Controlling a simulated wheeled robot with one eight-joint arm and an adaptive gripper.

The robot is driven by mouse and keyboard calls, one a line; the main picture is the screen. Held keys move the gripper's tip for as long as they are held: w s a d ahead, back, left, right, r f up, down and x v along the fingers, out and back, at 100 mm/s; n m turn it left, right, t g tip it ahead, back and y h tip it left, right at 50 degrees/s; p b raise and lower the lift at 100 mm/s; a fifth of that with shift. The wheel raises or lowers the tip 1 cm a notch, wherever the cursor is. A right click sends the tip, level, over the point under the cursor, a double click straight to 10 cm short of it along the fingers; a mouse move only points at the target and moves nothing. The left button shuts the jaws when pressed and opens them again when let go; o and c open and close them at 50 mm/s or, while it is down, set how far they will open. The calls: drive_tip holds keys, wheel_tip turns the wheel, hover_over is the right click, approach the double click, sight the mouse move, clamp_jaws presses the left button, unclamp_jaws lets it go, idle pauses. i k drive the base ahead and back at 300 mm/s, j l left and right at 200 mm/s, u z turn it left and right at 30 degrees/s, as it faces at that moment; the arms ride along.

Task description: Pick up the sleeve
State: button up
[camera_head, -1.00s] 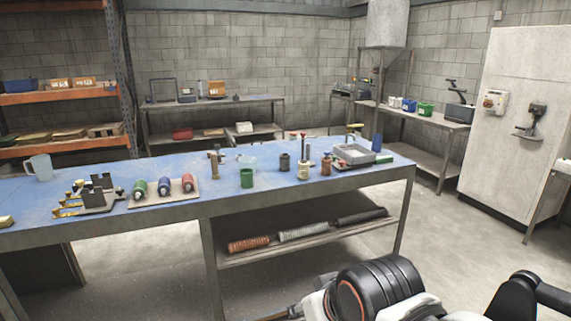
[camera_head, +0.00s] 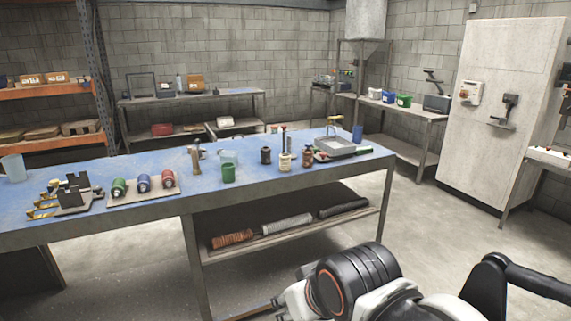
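Three mesh sleeves lie in a row on the lower shelf (camera_head: 225,257) of the blue-topped bench. The left one is a copper-orange sleeve (camera_head: 233,238), the middle one a grey sleeve (camera_head: 287,224), the right one a black sleeve (camera_head: 342,208). I cannot tell which of them the task means. My arm shows at the bottom right, in front of the bench and apart from the sleeves. My gripper's fingertips are not in view.
A bench leg (camera_head: 193,258) stands left of the sleeves. Open floor (camera_head: 420,225) lies to the right.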

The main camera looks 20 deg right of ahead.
sight(307, 162)
drive_tip(key=i+l+z, duration=0.2)
drive_tip(key=i, duration=0.2)
drive_tip(key=i+l+z, duration=0.2)
drive_tip(key=i, duration=0.2)
drive_tip(key=i+l+z, duration=0.2)
drive_tip(key=i, duration=0.25)
